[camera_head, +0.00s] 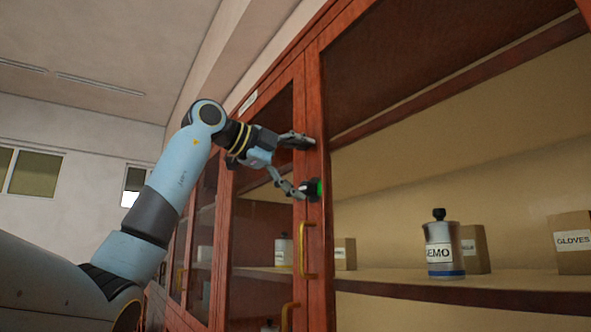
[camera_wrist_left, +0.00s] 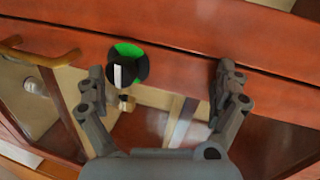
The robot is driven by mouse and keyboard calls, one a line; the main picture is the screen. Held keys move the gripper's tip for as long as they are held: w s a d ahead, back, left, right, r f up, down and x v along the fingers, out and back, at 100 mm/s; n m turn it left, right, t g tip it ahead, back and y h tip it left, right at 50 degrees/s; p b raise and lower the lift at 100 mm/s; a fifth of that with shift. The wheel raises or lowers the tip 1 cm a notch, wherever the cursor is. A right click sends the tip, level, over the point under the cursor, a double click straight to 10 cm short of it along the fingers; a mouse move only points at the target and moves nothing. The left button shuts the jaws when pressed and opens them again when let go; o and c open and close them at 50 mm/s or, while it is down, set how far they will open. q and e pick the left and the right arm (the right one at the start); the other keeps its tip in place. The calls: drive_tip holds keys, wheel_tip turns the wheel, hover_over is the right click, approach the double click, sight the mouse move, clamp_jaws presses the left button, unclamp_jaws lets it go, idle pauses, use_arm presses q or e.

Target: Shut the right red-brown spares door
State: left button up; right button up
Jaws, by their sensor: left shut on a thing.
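The red-brown cabinet door (camera_head: 299,106) has a glass pane, a red-brown frame and a brass handle (camera_head: 308,249). Its frame also shows in the left wrist view (camera_wrist_left: 180,87), with the brass handle (camera_wrist_left: 38,55) at the left. My left gripper (camera_head: 298,166) is at the upright frame, above the handle. In the left wrist view my left gripper (camera_wrist_left: 161,88) has its fingers well apart, against the frame; the contact itself is hard to see. A black and green knob (camera_head: 315,188) is beside its lower finger. My right gripper is not in view.
Behind the frame, a shelf (camera_head: 450,288) holds a labelled canister (camera_head: 440,245), a box marked GLOVES (camera_head: 572,243) and other small boxes. More glazed cabinet fronts run off to the left. The room left of my left arm is open, with a wall and windows behind.

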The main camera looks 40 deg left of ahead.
use_arm(q)
drive_tip(key=shift+s+a+r+b, duration=0.1)
drive_tip(key=shift+s+r+b, duration=0.25)
drive_tip(key=shift+s, duration=0.2)
drive_tip(key=shift+c, duration=0.2)
drive_tip(key=shift+s+b, duration=0.4)
drive_tip(key=shift+s, duration=0.5)
drive_tip(key=c, duration=0.4)
drive_tip(key=s+a+b, duration=0.1)
drive_tip(key=s, duration=0.2)
drive_tip(key=s+a+b, duration=0.1)
drive_tip(key=s+b, duration=0.1)
drive_tip(key=s, duration=0.1)
drive_tip(key=s+a+b, duration=0.1)
drive_tip(key=s+b, duration=0.1)
drive_tip(key=s, duration=0.1)
drive_tip(key=shift+a+f, duration=0.2)
drive_tip(key=shift+a, duration=0.1)
